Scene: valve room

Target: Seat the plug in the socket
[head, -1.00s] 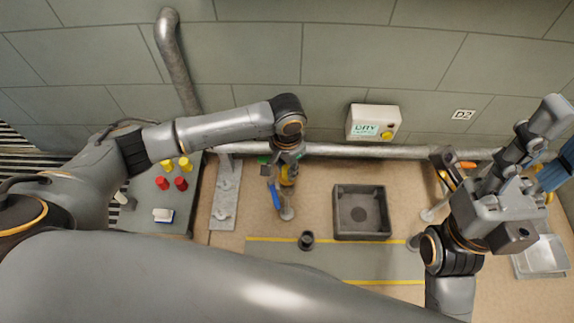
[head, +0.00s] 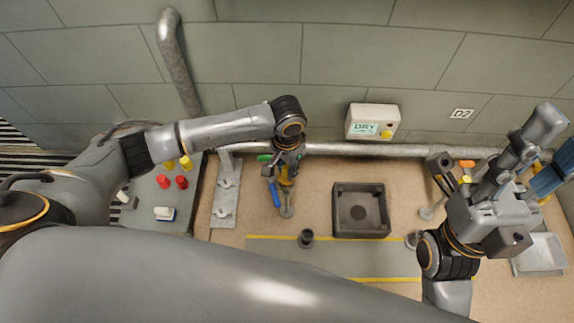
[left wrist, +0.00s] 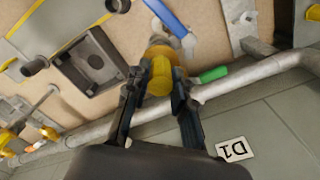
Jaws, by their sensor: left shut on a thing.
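My left gripper (left wrist: 156,92) is shut on a yellow plug (left wrist: 160,76), which sits between its dark fingers. In the head view the left gripper (head: 286,168) is largely hidden under my wrist, by the pipework. A brass-yellow fitting (left wrist: 164,50) with a blue lever (left wrist: 168,16) lies just beyond the plug, in line with it. The socket opening is hidden behind the plug, so I cannot tell how deep the plug sits. My right gripper (head: 493,143) is at the right with its fingers spread, away from the fitting, and appears empty.
A green lever (left wrist: 212,74) sits close beside the fitting, along the grey wall pipe (head: 370,150). A box marked DRY (head: 361,120) is on the wall. Red and yellow knobs are at left.

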